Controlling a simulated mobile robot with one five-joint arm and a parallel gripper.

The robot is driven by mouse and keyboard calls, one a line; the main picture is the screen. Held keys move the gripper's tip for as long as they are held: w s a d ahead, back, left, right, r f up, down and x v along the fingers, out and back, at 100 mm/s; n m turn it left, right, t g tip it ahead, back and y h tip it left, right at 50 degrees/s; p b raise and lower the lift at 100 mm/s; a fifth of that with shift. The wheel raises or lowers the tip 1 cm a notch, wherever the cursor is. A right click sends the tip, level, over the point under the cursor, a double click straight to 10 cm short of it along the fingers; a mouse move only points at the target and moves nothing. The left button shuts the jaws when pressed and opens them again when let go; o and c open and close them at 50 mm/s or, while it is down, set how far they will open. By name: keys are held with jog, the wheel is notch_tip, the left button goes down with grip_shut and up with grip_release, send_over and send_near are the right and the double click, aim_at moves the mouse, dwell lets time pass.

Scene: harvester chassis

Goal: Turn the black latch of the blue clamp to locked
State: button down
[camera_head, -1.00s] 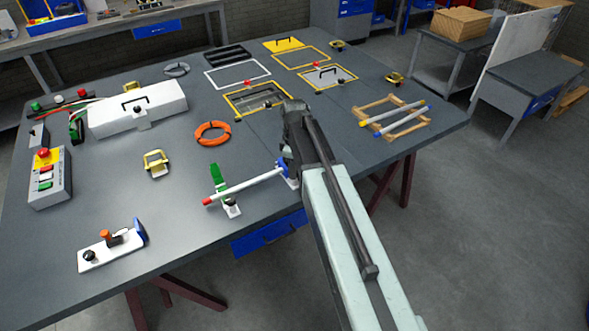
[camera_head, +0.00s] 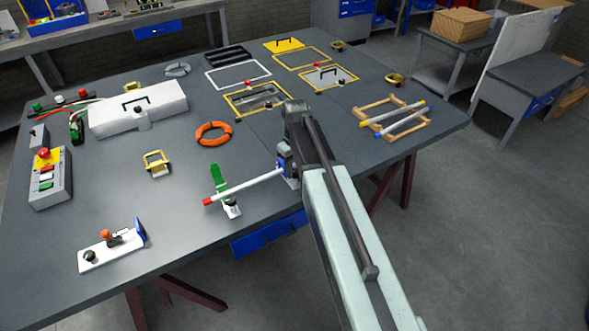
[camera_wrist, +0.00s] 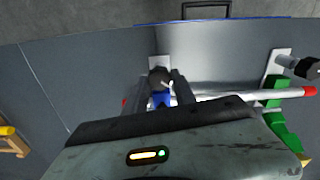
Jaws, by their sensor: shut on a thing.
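The blue clamp (camera_head: 293,182) is at the table's front edge, mostly hidden behind my gripper (camera_head: 286,165) in the head view. In the wrist view the blue clamp (camera_wrist: 161,99) shows between my fingers, with the black latch (camera_wrist: 158,77) above it. My gripper (camera_wrist: 158,84) is shut on the black latch, one finger on each side. A white rod (camera_head: 245,186) with red ends runs from the blue clamp to the green clamp (camera_head: 220,180) at left. The latch's exact angle is hard to tell.
An orange ring (camera_head: 213,133) lies behind the rod. A wooden frame with tubes (camera_head: 392,119) lies right of my arm. A white fixture (camera_head: 100,255) stands at the front left, near a control box (camera_head: 50,178). The table between them is clear.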

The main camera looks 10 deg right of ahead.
aim_at(295, 171)
jog(key=m, duration=0.5)
jog(key=shift+m, duration=0.3)
jog(key=m, duration=0.4)
jog(key=shift+m, duration=0.7)
jog(key=c, duration=1)
grip_release()
jog(key=shift+c, duration=0.2)
notch_tip(295, 171, up, 8)
jog(key=p, duration=0.8)
